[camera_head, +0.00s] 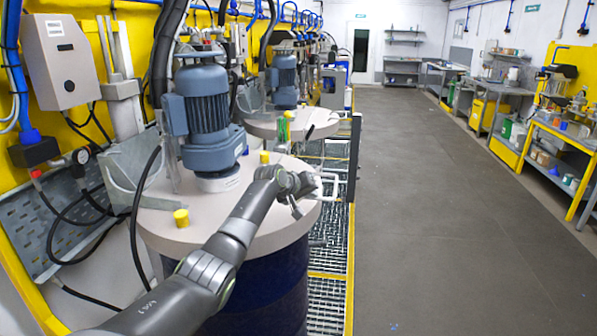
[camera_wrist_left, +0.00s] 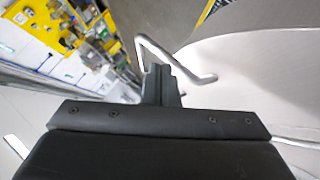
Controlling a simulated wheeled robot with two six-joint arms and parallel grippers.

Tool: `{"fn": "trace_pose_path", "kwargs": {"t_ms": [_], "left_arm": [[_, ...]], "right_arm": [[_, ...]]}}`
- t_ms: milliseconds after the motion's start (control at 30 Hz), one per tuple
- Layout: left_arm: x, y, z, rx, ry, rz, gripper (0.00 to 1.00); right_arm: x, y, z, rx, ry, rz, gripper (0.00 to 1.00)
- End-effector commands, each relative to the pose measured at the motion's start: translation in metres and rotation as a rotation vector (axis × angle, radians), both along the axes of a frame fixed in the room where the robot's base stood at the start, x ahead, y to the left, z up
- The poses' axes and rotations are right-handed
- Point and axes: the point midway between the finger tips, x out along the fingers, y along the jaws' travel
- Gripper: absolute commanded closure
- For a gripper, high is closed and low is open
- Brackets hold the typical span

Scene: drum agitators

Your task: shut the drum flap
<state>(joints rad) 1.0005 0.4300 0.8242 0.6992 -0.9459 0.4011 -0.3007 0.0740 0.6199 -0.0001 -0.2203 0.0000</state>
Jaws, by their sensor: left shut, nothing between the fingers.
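The near drum (camera_head: 255,285) is dark blue with a pale round lid (camera_head: 215,222). A bent light metal handle (camera_head: 329,188) stands out at the lid's right edge. It also shows in the left wrist view as a bent rod (camera_wrist_left: 195,78) just beyond the fingers. My left gripper (camera_head: 297,207) is over the right side of the lid, close to the handle. Its fingers (camera_wrist_left: 160,82) are shut and empty; I cannot tell whether they touch the rod. The flap's outline and how far it stands open are unclear, partly hidden behind my arm. My right gripper is not in view.
A blue-grey motor (camera_head: 205,115) stands on the lid, with yellow knobs (camera_head: 181,218) around it. A second drum lid with a motor (camera_head: 286,80) stands behind. Cables hang at the left. The grey floor (camera_head: 440,220) to the right is clear, up to the benches.

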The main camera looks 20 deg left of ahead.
Motion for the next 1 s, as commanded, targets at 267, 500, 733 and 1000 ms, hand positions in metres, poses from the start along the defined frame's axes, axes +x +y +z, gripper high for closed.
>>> {"fn": "trace_pose_path", "kwargs": {"t_ms": [267,500,733,1000], "left_arm": [[-0.019,-0.005,0.020,0.002,-0.003,0.000,1.00],[-0.039,-0.010,0.041,0.001,-0.004,-0.001,1.00],[-0.059,-0.015,0.061,0.001,-0.003,-0.001,1.00],[-0.068,-0.018,0.072,-0.001,0.000,0.001,1.00]], "right_arm": [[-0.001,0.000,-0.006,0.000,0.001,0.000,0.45],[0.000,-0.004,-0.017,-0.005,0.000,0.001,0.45],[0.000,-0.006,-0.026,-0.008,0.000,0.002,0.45],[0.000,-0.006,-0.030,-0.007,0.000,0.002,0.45]]}}
